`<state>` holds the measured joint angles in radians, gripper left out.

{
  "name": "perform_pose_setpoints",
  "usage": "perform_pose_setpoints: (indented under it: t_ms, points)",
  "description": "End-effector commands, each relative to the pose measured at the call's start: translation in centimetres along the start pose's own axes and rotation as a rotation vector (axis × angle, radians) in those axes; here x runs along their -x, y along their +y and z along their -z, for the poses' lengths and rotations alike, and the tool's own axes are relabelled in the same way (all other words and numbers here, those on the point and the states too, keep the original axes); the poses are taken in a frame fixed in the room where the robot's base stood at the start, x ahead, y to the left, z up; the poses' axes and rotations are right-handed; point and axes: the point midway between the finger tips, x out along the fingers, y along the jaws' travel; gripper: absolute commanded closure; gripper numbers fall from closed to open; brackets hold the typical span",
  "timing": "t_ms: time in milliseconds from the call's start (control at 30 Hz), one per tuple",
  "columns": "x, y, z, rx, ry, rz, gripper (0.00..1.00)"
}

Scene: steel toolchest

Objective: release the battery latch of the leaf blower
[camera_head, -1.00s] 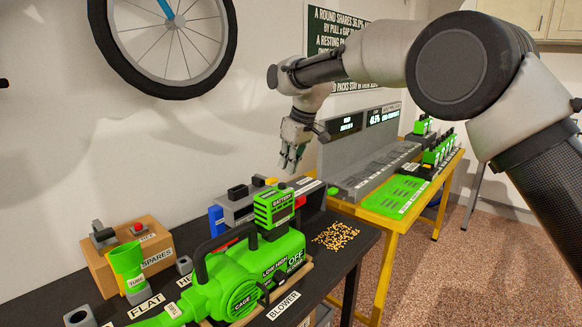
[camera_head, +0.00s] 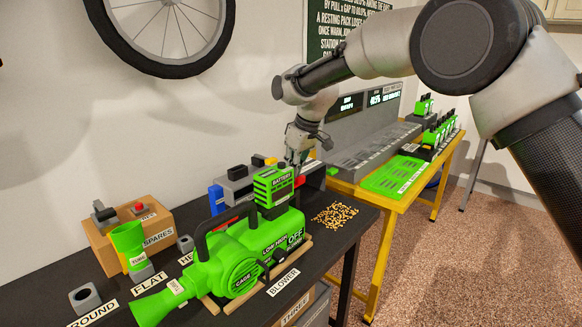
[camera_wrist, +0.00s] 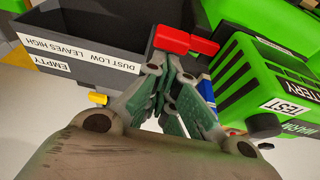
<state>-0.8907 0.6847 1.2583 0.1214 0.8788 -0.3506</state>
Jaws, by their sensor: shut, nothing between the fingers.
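The green leaf blower (camera_head: 235,265) lies on the dark bench, with its green and black battery (camera_head: 272,187) standing on its rear end. In the wrist view the battery (camera_wrist: 255,82) fills the right side, with a TEST label and a dark button. My gripper (camera_head: 293,168) points down just behind and right of the battery's top in the head view. Its fingers (camera_wrist: 175,75) are together and empty. A red two-part piece (camera_wrist: 183,41) shows just beyond the fingertips; I cannot tell whether it is the battery latch or whether the fingers touch it.
A grey bin (camera_wrist: 85,45) labelled EMPTY is left of the fingers in the wrist view. A spares box (camera_head: 135,229) and a green tube (camera_head: 128,242) stand left of the blower. Loose pellets (camera_head: 335,214) lie to its right. A yellow table (camera_head: 400,203) stands beyond.

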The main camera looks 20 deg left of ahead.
Motion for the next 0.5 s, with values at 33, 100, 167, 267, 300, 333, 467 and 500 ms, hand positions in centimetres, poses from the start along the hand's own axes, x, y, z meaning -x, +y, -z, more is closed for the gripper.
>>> perform_pose_setpoints:
  t_ms: [33,100,167,267,300,333,467,500]
  points:
    - [0.00,0.00,0.00,0.000,0.000,0.000,1.00]
    - [0.00,0.00,-0.01,-0.002,0.000,-0.001,1.00]
    - [0.01,0.01,-0.02,-0.007,0.000,-0.002,1.00]
    - [0.04,0.05,-0.07,-0.024,0.000,-0.008,1.00]
    - [0.05,0.07,-0.11,-0.036,0.000,-0.012,1.00]
    - [0.05,0.10,-0.14,-0.041,-0.001,-0.014,1.00]
    - [0.07,0.16,-0.20,-0.059,-0.001,-0.021,1.00]
    - [0.08,0.18,-0.21,-0.063,-0.001,-0.023,1.00]
